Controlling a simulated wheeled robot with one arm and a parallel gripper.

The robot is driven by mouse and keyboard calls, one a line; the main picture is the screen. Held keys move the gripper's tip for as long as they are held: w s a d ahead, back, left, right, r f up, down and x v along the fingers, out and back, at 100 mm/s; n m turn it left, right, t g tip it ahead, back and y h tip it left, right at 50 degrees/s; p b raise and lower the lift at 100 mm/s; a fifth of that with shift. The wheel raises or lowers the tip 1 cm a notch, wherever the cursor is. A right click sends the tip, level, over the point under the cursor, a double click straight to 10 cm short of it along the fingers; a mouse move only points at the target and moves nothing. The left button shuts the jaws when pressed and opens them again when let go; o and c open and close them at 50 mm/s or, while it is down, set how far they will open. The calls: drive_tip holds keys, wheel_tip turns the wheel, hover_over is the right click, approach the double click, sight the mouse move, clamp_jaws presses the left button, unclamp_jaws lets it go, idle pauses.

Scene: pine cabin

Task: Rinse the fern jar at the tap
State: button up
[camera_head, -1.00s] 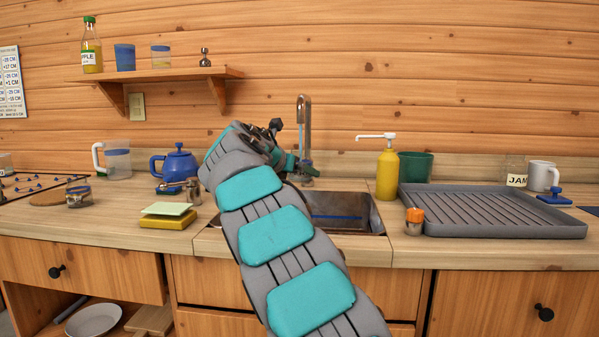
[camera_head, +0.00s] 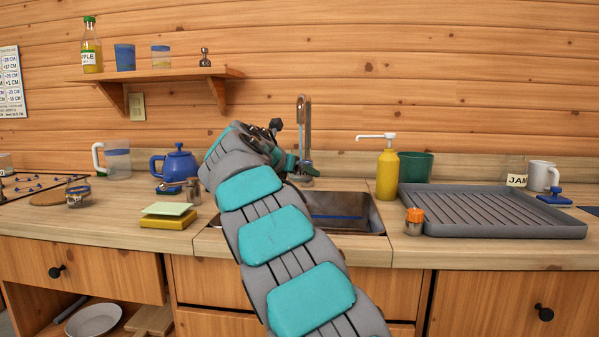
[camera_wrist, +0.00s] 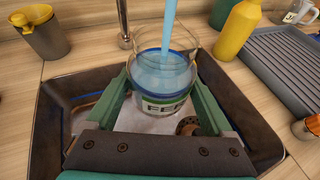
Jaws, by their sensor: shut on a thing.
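The fern jar (camera_wrist: 163,85) is a clear jar with a dark blue band and a label of which "FE" shows. My gripper (camera_wrist: 160,95) is shut on it, with a green finger on either side, over the sink basin (camera_wrist: 85,90). A blue stream of water (camera_wrist: 170,22) from above runs into the jar's open mouth, and the jar looks upright. In the head view the tap (camera_head: 304,125) stands behind the sink (camera_head: 345,212); my arm hides the jar there, and the gripper (camera_head: 292,165) shows only partly.
A yellow soap pump bottle (camera_head: 387,175) and a dark green pot (camera_head: 415,167) stand right of the tap. A grey ridged drying tray (camera_head: 580,230) and an orange-topped jar (camera_head: 414,222) are further right. A blue teapot (camera_head: 178,163) and a yellow sponge (camera_head: 167,222) are left of the sink.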

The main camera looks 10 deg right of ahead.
drive_tip(key=shift+s+a, duration=2.35)
drive_tip(key=shift+s, duration=0.3)
drive_tip(key=shift+r, duration=0.1)
drive_tip(key=s+a+r, duration=0.3)
drive_tip(key=r, duration=0.2)
drive_tip(key=shift+s+a, duration=0.15)
drive_tip(key=shift+s, duration=0.2)
